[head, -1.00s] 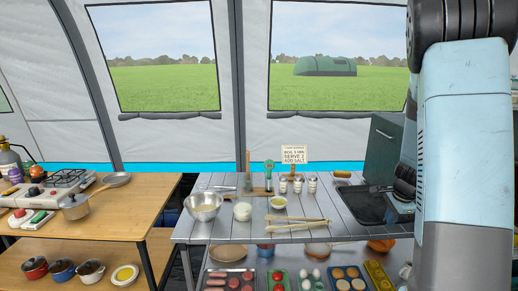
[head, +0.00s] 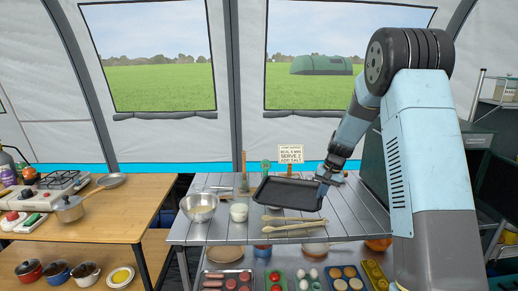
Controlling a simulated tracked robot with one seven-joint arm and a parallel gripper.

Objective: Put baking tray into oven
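The black baking tray (head: 288,194) is in the air above the metal table, roughly level, with its open side up. My gripper (head: 322,184) is at the tray's right edge and appears shut on it; the fingers are small and partly hidden. My arm reaches in from the right. A dark grey-green box (head: 374,165), possibly the oven, stands at the right end of the table, largely hidden behind my arm. I cannot tell whether its door is open.
The metal table (head: 190,236) holds a steel bowl (head: 199,207), a white cup (head: 239,212), wooden rolling pins (head: 290,228) and a sign (head: 291,155). Food trays sit on its lower shelf. A wooden table (head: 130,215) with a stove (head: 48,188) stands left, across a narrow gap.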

